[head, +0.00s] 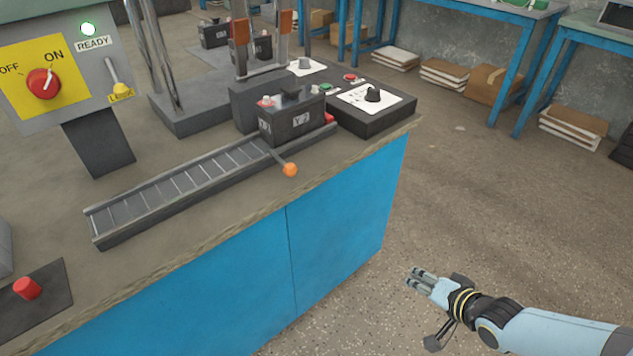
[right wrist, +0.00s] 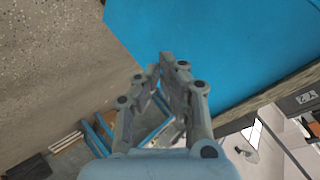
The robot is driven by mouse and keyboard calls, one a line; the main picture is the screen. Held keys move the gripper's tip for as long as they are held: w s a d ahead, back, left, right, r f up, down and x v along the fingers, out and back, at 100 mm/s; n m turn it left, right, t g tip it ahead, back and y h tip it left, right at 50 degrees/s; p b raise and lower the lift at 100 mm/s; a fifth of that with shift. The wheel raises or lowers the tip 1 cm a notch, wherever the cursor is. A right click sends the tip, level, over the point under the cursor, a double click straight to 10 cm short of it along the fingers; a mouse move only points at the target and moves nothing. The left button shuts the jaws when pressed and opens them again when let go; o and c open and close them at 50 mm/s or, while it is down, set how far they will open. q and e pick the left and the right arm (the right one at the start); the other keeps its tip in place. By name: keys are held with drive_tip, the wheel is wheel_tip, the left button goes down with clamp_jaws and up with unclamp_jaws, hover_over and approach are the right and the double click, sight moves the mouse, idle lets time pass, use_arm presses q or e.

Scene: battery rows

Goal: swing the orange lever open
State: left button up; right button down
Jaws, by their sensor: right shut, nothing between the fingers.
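The orange lever (head: 290,169) is a round orange knob on a thin dark rod. My right gripper (head: 416,276) is shut and empty. It hangs in front of the blue bench, right of and lower than the lever, well apart from it. In the right wrist view its fingers (right wrist: 164,62) meet in front of the blue panel. The lever does not show there. My left gripper is not in view.
The blue bench front (head: 335,225) stands between floor and worktop. A black control box (head: 372,105) with a knob sits at the bench's right corner. A switch panel (head: 43,83) stands at left, a red button (head: 27,288) at lower left.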

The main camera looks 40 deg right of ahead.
drive_tip(key=w+d+r+m+t+b, duration=0.3)
drive_tip(key=w+d+r+t+b, duration=0.25)
drive_tip(key=w+r, duration=0.3)
drive_tip(key=w+a+r+m+t+y+b, duration=0.1)
drive_tip(key=w+r+t+y+b, duration=0.1)
drive_tip(key=r+y+b, duration=0.3)
drive_tip(key=w+r+m+t+b, duration=0.1)
drive_tip(key=w+r+t+b, duration=0.15)
drive_tip(key=r, duration=0.45)
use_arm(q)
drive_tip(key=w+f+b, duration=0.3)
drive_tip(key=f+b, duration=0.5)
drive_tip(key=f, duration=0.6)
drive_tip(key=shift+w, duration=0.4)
use_arm(e)
drive_tip(key=a+f+n+g+y, duration=0.2)
drive_tip(key=a+n+g+y, duration=0.1)
drive_tip(key=a+y, duration=0.3)
drive_tip(key=shift+w+a, duration=0.2)
drive_tip(key=shift+a, duration=0.3)
drive_tip(key=shift+f, duration=0.1)
